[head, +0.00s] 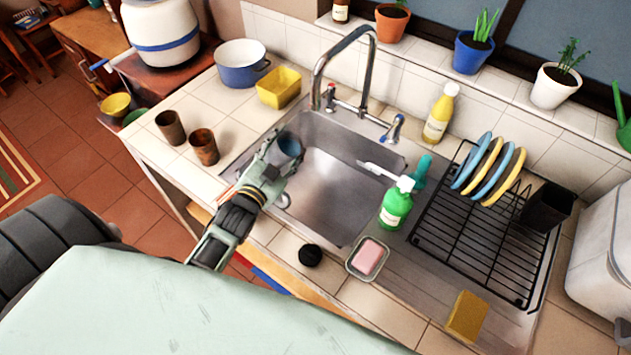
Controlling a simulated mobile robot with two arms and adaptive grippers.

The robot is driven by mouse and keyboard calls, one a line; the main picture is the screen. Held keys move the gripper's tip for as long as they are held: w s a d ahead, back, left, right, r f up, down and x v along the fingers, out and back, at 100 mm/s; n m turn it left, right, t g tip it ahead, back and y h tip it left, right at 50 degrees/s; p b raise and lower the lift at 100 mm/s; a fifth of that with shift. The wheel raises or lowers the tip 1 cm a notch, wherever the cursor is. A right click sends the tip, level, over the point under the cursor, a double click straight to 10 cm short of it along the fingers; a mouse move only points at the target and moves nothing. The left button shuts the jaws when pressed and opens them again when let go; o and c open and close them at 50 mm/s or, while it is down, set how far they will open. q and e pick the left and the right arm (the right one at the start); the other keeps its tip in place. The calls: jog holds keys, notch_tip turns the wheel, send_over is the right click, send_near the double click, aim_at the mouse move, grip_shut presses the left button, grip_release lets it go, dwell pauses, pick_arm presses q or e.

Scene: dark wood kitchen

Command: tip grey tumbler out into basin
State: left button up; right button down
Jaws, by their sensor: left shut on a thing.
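The basin (335,185) is a steel sink set into the tiled counter, in the middle of the head view. My left gripper (281,155) reaches over the basin's left end and is shut on the grey tumbler (290,146). The tumbler looks blue-grey, and only a small rounded part shows at the fingertips; the fingers hide the rest. I cannot tell how far it is tilted or whether anything is in it. My right gripper is not in view.
Two brown cups (204,147) stand on the counter left of the basin. A tall tap (345,45) rises behind it. A green soap bottle (395,208), a soap dish (367,259) and a black dish rack (470,235) with several plates are to the right.

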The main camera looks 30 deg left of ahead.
aim_at(290, 161)
pick_arm(q)
jog(key=shift+w+d+f+m, duration=0.1)
jog(key=shift+d+f+m, duration=0.1)
jog(key=shift+d+m, duration=0.15)
jog(key=shift+d+f+m+b, duration=0.25)
jog(key=shift+m+b, duration=0.1)
jog(key=shift+b, duration=0.25)
jog(key=shift+d+f+m+y+b, duration=0.1)
jog(key=shift+f+m+y+b, duration=0.25)
jog(key=shift+m+b, duration=0.35)
jog(key=shift+f, duration=0.1)
jog(key=shift+w+d+f+m+g+b, duration=0.15)
jog(key=shift+f+m+g+b, duration=0.25)
jog(key=shift+m+b, duration=0.4)
jog(key=shift+f+m, duration=0.2)
jog(key=shift+m, duration=0.2)
jog(key=shift+d+f+m+y+b, duration=0.25)
jog(key=shift+f+m+b, duration=0.3)
jog(key=shift+m+b, duration=0.35)
jog(key=shift+d+f, duration=0.1)
jog(key=shift+d, duration=0.05)
